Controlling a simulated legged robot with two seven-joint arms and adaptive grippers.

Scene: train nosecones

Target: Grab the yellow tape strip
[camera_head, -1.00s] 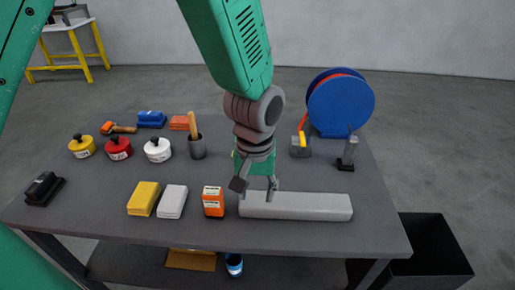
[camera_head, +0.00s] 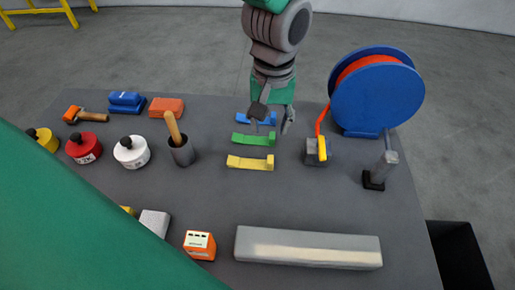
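The yellow tape strip (camera_head: 248,163) lies flat on the grey table, with a small raised tab at its right end. A green strip (camera_head: 252,139) lies just behind it, and a blue strip (camera_head: 252,119) behind that. My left gripper (camera_head: 273,117) points down over the blue strip, behind the yellow one and apart from it. Its two dark fingers are spread, with nothing seen between them, and they partly cover the blue strip. My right gripper is not in view.
A grey block with a yellow piece (camera_head: 322,150) and a blue reel (camera_head: 376,92) stand to the right. A cup with a wooden handle (camera_head: 182,152) and several lidded pots stand left. A long grey bar (camera_head: 308,247) lies in front. A green surface covers the lower left.

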